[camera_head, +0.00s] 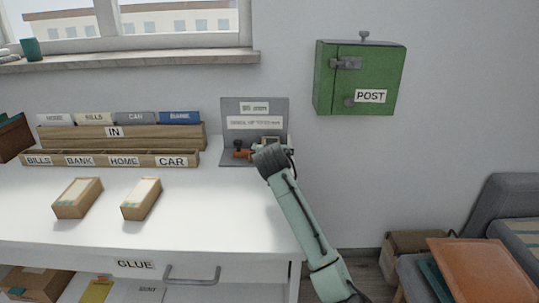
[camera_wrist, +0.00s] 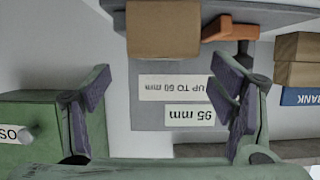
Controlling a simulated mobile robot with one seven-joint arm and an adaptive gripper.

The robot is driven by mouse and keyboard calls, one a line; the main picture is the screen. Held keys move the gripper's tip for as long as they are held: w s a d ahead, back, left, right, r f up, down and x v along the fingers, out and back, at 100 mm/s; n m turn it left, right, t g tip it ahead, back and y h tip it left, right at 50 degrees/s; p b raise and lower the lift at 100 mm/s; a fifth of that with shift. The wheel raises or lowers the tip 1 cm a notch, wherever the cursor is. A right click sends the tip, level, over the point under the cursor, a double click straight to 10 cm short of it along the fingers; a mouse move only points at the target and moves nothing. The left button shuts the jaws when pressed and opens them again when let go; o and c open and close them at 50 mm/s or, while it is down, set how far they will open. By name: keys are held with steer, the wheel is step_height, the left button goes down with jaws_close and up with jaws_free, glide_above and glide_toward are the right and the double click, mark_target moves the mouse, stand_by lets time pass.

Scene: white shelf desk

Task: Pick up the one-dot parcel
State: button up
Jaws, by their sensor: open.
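No dot marks are readable on any parcel in these frames, so I cannot tell which is the one-dot parcel. Two brown parcels with pale tops lie on the white desk, a left one (camera_head: 77,198) and a right one (camera_head: 141,198). Another brown box (camera_wrist: 163,30) shows in the upside-down wrist view, on the grey gauge stand, ahead of my fingers and apart from them. My gripper (camera_wrist: 155,95) is open with nothing between its fingers. In the head view, my gripper (camera_head: 268,156) is in front of the grey stand (camera_head: 230,108) and hides part of it.
An orange part (camera_wrist: 230,32) is beside the box on the stand. Wooden sorting racks (camera_head: 110,159) stand to the left. A green POST box (camera_head: 352,75) hangs on the wall at right. The desk front (camera_head: 215,225) is clear; below are a drawer and shelf.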

steer(key=shift+r+b+x, duration=0.2)
steer(key=shift+b+x, duration=0.25)
steer(key=shift+x, duration=2.5)
steer(key=shift+w+a, duration=0.1)
steer(key=shift+a, duration=0.05)
steer(key=shift+c, duration=0.4)
steer(key=c, duration=1.5)
steer(key=shift+r+p, duration=0.4)
steer(key=shift+r, duration=0.1)
step_height(320, 180, up, 4)
steer(key=p, duration=0.2)
steer(key=shift+f+p, duration=0.25)
steer(key=shift+p, duration=0.15)
steer(key=s, duration=0.5)
steer(key=s+a, duration=0.1)
steer(key=s, duration=0.4)
steer(key=s+b, duration=0.1)
steer(key=s, duration=0.5)
steer(key=shift+a+r, duration=0.15)
steer(key=shift+r, duration=0.1)
